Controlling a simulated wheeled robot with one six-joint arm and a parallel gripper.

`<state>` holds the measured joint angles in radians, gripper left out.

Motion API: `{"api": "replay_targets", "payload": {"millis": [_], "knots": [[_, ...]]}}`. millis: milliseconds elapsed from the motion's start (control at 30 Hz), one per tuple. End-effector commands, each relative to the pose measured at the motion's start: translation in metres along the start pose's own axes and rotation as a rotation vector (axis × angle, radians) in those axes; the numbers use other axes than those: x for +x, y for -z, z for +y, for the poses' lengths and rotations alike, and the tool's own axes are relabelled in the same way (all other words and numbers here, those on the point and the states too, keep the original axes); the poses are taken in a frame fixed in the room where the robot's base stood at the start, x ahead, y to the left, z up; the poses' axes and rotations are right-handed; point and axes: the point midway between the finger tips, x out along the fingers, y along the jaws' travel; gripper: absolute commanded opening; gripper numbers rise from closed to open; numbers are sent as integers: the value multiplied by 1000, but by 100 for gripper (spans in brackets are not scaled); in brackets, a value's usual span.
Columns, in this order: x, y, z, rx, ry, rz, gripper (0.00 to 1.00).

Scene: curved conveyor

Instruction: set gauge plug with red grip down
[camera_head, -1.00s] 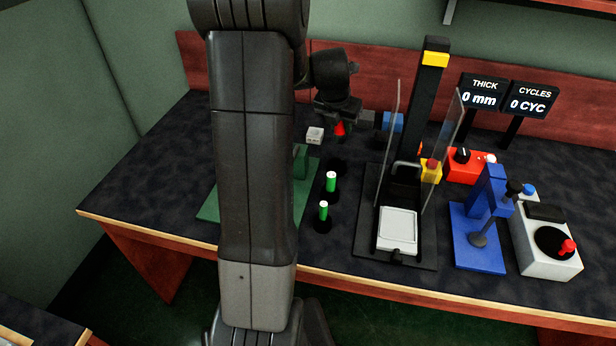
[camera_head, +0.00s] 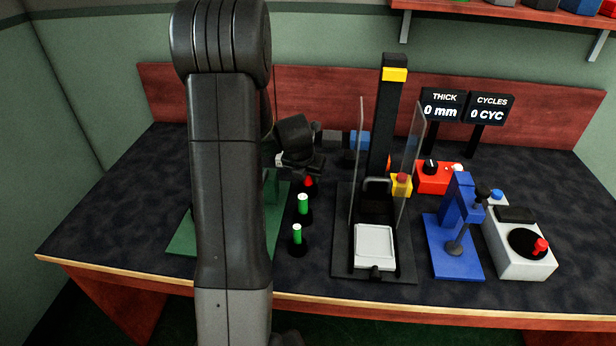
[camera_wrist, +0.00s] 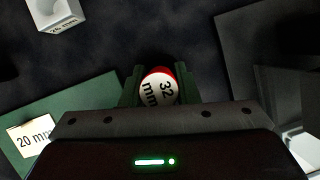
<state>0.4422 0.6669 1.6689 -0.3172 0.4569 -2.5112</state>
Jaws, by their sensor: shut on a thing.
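The gauge plug with the red grip (camera_head: 309,182) is between the fingers of my gripper (camera_head: 305,173). It is low over the bench, at the back end of a row of black round holders. In the wrist view the plug (camera_wrist: 159,87) shows its white top marked "32 mm" with a red rim, and the fingers of my gripper (camera_wrist: 158,86) close on both sides of it. I cannot tell whether its lower end touches a holder. The plug looks upright.
Two green-grip plugs (camera_head: 303,204) (camera_head: 297,234) stand in holders just in front. A green plate (camera_head: 185,240) lies left, partly behind my arm. The black press with clear guards (camera_head: 345,263) stands right, then a blue fixture (camera_head: 455,262) and a white control box (camera_head: 525,262).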

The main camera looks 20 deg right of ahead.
Motion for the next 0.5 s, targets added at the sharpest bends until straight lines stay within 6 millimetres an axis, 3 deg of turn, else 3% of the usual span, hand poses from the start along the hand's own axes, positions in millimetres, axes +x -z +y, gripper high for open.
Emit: {"api": "replay_targets", "payload": {"millis": [133,167,233,500], "knots": [[3,1,0,0,0,0,0],[3,1,0,0,0,0,34],[3,1,0,0,0,1,48],[2,1,0,0,0,1,50]]}}
